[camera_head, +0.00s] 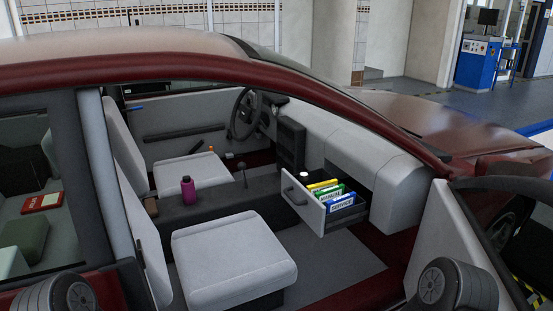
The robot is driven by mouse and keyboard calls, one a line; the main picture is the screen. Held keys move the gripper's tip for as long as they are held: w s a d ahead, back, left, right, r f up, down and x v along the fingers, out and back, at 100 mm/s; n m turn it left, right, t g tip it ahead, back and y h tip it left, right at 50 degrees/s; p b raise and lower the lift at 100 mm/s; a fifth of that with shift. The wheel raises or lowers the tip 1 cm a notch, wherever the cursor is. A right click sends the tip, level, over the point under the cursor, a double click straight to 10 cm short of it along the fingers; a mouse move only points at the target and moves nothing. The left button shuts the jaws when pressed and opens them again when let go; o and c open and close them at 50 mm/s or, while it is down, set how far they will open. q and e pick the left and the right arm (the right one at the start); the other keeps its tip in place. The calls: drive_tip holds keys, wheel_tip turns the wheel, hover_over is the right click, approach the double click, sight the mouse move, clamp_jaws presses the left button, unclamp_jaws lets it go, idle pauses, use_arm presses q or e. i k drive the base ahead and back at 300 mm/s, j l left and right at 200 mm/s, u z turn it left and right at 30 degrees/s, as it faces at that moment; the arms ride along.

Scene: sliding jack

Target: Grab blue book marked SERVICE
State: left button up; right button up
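The blue book (345,201) stands in an open drawer (312,213) that is pulled out from the dashboard on the passenger side. Its white label has dark lettering, too small to read surely. A green book (332,192) and a yellow book (322,184) are beside it, behind it as I look. Only the upper parts of the books show above the drawer's front. Neither of my grippers is in view. Only rounded grey parts, which look like my arms, show at the bottom left and bottom right.
The drawer front has a handle (293,196). A white round item (304,177) lies in the drawer's far part. The passenger seat (234,253) stands left of the drawer, and a purple bottle (188,190) is on the console. The red door sill and frame border the opening.

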sight(347, 200)
drive_tip(key=i+j+z, duration=0.25)
drive_tip(key=z, duration=0.15)
drive_tip(key=i+j+z, duration=0.35)
